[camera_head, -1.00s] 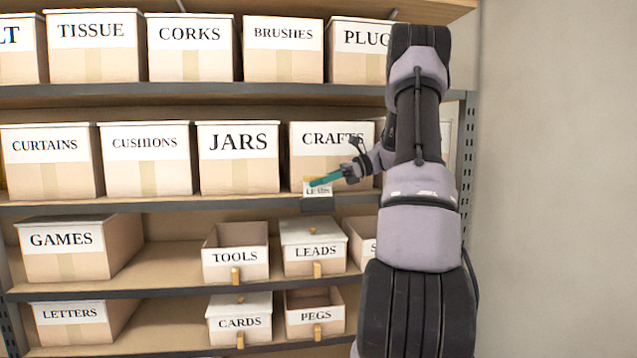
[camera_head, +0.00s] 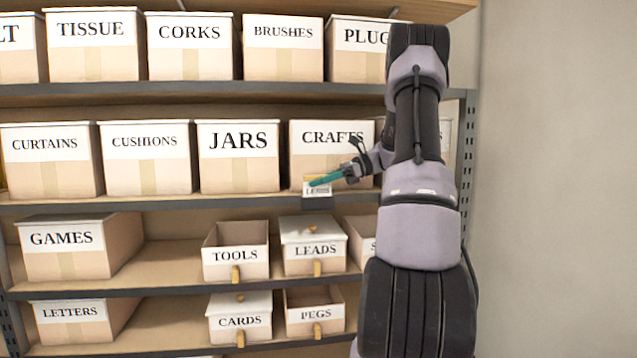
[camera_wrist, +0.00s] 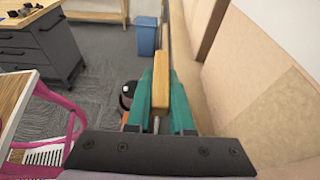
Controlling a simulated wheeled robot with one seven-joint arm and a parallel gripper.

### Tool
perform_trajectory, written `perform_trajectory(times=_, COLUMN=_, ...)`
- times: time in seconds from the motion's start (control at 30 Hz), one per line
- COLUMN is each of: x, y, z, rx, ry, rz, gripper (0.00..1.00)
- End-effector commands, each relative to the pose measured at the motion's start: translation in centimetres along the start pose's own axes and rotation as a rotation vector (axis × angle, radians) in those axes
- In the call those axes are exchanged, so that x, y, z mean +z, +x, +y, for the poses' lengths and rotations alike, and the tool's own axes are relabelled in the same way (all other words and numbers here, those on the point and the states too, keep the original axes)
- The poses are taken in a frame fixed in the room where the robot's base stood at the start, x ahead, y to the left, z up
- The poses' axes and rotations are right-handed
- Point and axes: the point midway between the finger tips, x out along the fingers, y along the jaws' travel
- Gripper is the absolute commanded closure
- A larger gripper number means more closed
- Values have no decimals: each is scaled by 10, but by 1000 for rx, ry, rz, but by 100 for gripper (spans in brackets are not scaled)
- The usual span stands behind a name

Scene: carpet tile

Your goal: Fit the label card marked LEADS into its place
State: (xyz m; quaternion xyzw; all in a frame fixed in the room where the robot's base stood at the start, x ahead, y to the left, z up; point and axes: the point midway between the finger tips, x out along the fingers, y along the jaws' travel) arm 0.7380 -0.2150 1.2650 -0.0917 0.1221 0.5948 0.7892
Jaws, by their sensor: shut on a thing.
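The label card (camera_head: 317,190) is small and white with dark lettering, partly covered by my gripper in the head view. A wooden grip piece runs along its top, and this wooden piece (camera_wrist: 160,92) shows in the wrist view. My gripper (camera_head: 318,183) has teal fingers and is shut on the wooden piece. The card is upright in front of the CRAFTS box, right at a dark holder (camera_head: 317,203) on the shelf's front edge. I cannot tell whether its lower edge is inside the holder.
The CRAFTS box (camera_head: 300,160) stands close behind the card. A lidded box marked LEADS (camera_head: 315,251) is on the shelf below, beside the open TOOLS box (camera_head: 235,257). The wrist view also shows a blue bin (camera_wrist: 146,40) and a dark drawer cabinet (camera_wrist: 42,45).

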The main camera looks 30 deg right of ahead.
Motion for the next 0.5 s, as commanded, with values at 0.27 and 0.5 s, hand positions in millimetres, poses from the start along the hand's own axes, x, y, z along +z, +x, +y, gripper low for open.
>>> perform_trajectory(times=0.27, x=-5, y=2, z=0, rx=0, ry=0, rz=0, gripper=100)
perform_trajectory(times=0.5, x=-10, y=3, z=0, rx=0, ry=0, rz=0, gripper=100)
